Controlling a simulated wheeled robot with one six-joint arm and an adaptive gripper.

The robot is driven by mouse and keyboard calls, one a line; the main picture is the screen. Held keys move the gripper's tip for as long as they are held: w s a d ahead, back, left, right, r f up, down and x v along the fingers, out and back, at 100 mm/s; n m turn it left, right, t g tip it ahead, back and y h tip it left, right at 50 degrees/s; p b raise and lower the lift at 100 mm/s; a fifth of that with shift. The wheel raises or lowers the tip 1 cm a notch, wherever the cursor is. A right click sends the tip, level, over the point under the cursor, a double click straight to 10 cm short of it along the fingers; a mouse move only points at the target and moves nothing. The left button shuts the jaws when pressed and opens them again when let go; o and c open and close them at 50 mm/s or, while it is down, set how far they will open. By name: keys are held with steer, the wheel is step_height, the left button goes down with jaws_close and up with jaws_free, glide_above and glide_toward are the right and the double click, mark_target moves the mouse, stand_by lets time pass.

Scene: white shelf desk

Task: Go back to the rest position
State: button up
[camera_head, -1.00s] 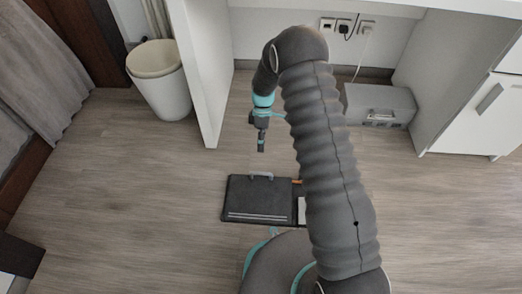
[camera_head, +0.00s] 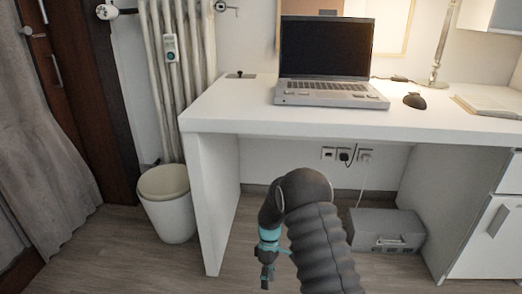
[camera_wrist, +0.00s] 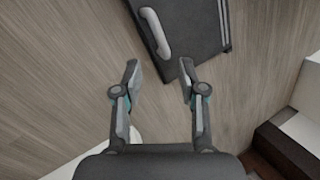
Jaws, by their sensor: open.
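My gripper (camera_head: 267,274) hangs pointing down at the end of my raised dark arm, in front of the white desk, low in the head view. In the wrist view my gripper (camera_wrist: 159,70) has its two fingers spread apart with nothing between them. A dark flat case with a grey handle (camera_wrist: 153,32) lies beyond the fingertips in the wrist view, apart from them. The lower part of my arm is cut off by the bottom edge of the head view.
The white desk (camera_head: 232,116) carries an open laptop (camera_head: 326,52), a black mouse (camera_head: 415,100), an open book and a lamp. A white bin (camera_head: 167,205) stands left of the desk. A grey box (camera_head: 386,232) sits under it. Floor between bin and desk is narrow.

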steer(key=s+d+r+m+t+p, duration=0.3)
steer(key=s+r, duration=0.6)
steer(key=r, duration=0.7)
steer(key=s+d+r+m+t+p, duration=0.3)
steer(key=s+r, duration=0.6)
steer(key=r, duration=0.7)
steer(key=s+d+r+m+t+p, duration=0.3)
steer(key=s+d+r+m, duration=0.4)
steer(key=r, duration=0.9)
steer(key=s+t, duration=0.1)
steer(key=s, duration=0.2)
steer(key=shift+d+r, duration=0.15)
steer(key=shift+r, duration=0.15)
steer(key=shift+s, duration=0.1)
